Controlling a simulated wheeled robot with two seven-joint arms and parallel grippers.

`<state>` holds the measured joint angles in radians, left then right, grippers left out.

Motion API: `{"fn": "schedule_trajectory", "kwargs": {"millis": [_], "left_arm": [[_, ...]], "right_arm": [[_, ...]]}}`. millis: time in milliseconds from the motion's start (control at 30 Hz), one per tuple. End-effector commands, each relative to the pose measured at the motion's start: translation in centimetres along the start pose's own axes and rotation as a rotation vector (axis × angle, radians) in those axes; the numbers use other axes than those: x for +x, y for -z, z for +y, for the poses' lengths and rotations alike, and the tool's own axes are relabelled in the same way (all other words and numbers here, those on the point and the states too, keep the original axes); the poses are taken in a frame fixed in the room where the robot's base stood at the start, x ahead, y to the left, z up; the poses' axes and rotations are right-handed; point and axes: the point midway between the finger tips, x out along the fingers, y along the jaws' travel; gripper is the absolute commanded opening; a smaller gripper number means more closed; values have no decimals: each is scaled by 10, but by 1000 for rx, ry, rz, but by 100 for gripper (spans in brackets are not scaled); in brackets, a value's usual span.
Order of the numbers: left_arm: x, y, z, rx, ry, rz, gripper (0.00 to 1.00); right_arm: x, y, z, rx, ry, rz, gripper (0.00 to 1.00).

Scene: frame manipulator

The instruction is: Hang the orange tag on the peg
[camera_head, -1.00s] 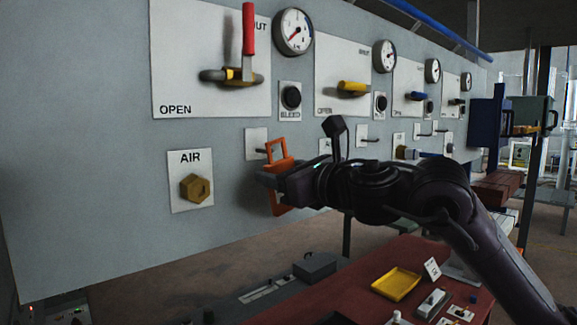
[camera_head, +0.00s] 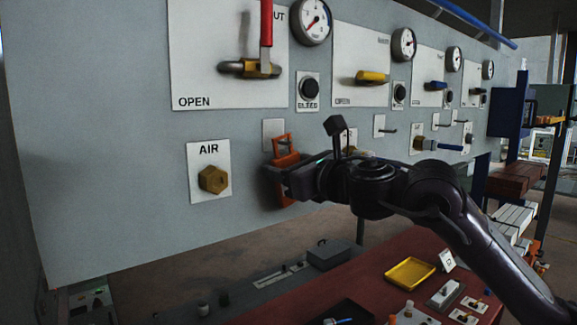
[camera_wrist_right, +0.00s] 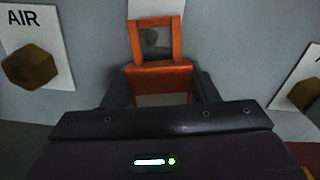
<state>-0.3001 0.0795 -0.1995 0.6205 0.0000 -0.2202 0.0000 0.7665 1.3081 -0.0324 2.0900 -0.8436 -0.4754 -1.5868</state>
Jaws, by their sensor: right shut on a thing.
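The orange tag (camera_head: 285,160) is a flat frame with an open loop at its top, upright close to the grey panel. My right gripper (camera_head: 277,181) is shut on its lower part. In the right wrist view the tag (camera_wrist_right: 158,72) stands between the fingers (camera_wrist_right: 160,92), its loop in front of a pale plate (camera_wrist_right: 155,8). That small plate (camera_head: 270,131) shows just above the tag in the head view. The peg is not clear; a dark spot shows through the loop. I cannot tell whether the peg passes through it. My left gripper is out of view.
Left of the tag is the AIR plate with a brass hex fitting (camera_head: 213,179). Above are a red-handled valve (camera_head: 266,25), a BLEED knob (camera_head: 309,89) and a gauge (camera_head: 311,21). Below stands a red bench with a yellow tray (camera_head: 410,273).

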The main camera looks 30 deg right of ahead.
Motion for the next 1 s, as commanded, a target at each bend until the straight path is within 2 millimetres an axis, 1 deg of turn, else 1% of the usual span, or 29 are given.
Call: {"fn": "schedule_trajectory", "kwargs": {"millis": [333,367,500,533,567,833,933,1000], "left_arm": [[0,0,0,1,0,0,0],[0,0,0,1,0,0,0],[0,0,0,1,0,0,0],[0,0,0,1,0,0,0],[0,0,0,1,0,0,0],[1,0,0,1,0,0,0],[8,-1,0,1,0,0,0],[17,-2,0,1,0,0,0]], "right_arm": [[0,0,0,0,0,0,26],[0,0,0,0,0,0,55],[0,0,0,0,0,0,73],[0,0,0,0,0,0,77],[0,0,0,0,0,0,79],[-1,0,0,-1,0,0,79],[-7,2,0,-2,0,-2,79],[-15,4,0,-4,2,-3,79]]}}
